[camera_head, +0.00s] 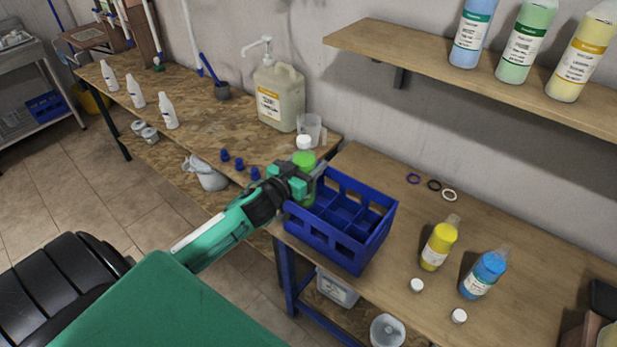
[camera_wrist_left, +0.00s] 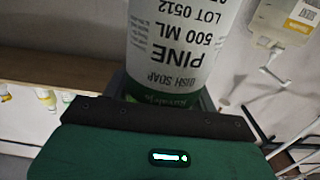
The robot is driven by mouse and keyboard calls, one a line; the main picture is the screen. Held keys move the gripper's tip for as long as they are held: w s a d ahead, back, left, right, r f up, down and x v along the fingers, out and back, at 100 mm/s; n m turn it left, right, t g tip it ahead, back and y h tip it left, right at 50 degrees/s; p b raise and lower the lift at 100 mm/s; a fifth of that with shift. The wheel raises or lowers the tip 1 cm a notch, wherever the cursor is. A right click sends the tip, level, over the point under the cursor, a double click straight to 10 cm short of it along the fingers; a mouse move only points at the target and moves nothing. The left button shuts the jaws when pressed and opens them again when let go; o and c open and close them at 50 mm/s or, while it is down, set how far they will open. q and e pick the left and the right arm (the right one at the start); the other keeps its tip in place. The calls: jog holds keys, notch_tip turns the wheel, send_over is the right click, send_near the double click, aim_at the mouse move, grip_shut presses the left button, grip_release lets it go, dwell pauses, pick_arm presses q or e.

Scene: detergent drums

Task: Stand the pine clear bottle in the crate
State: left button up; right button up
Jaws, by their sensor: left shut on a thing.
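The pine bottle (camera_head: 304,158), green with a white cap, is held upright by my left gripper (camera_head: 303,182) at the back left corner of the blue crate. My left gripper is shut on it. In the left wrist view the bottle (camera_wrist_left: 182,50) shows a white label reading PINE 500 ML, upside down in the picture. The blue divided crate (camera_head: 333,248) stands at the left end of the right table, and its visible compartments look empty. The bottle's base is hidden, so I cannot tell its height against the crate. My right gripper is not in view.
A yellow bottle (camera_head: 438,247) and a blue bottle (camera_head: 483,276) stand right of the crate, with white caps (camera_head: 417,286) nearby. A large pump jug (camera_head: 279,98) and a clear beaker (camera_head: 309,127) stand behind the gripper. A shelf (camera_head: 480,75) overhangs the back right.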

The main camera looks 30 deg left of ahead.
pick_arm(q)
notch_tip(320, 180, down, 6)
jog(key=shift+r, duration=0.15)
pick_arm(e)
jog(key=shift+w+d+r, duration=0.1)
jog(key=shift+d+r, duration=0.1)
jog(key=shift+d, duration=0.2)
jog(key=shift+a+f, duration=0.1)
